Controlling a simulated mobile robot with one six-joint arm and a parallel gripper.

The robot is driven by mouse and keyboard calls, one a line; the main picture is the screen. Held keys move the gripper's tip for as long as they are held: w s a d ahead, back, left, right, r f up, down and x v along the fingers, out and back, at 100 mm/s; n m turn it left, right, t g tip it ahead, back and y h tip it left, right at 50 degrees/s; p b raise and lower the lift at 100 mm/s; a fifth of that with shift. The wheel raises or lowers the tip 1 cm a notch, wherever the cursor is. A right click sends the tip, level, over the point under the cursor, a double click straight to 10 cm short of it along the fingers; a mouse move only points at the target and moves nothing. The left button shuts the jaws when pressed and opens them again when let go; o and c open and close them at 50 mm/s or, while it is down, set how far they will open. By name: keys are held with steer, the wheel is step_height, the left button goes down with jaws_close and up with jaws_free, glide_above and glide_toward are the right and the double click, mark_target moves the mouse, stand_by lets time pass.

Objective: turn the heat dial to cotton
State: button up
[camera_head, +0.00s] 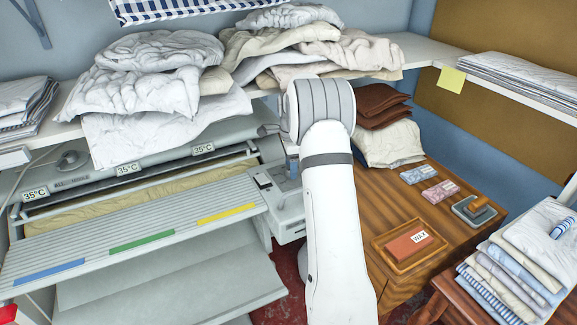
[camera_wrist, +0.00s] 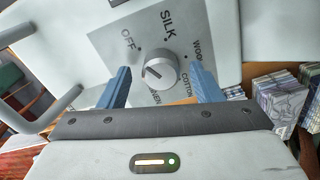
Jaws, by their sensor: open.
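The heat dial (camera_wrist: 160,71) is a round grey knob on a light grey panel (camera_wrist: 108,42) in the wrist view. OFF, SILK, WOOL, COTTON and LINEN are printed around it, partly hidden by my fingers. My gripper (camera_wrist: 158,69) is open, with one blue finger on each side of the dial and a gap on both sides. The rotary ironer (camera_head: 140,195) fills the left of the head view. There my arm hides the dial.
A grey bar handle (camera_wrist: 45,118) curves at the left of the wrist view. In the head view, a wooden cabinet (camera_head: 385,205) bears a wax block (camera_head: 408,245), and a laundry-laden shelf (camera_head: 425,52) runs behind my arm.

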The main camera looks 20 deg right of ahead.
step_height(320, 180, up, 8)
steer(key=shift+f, duration=0.15)
stand_by(0.6)
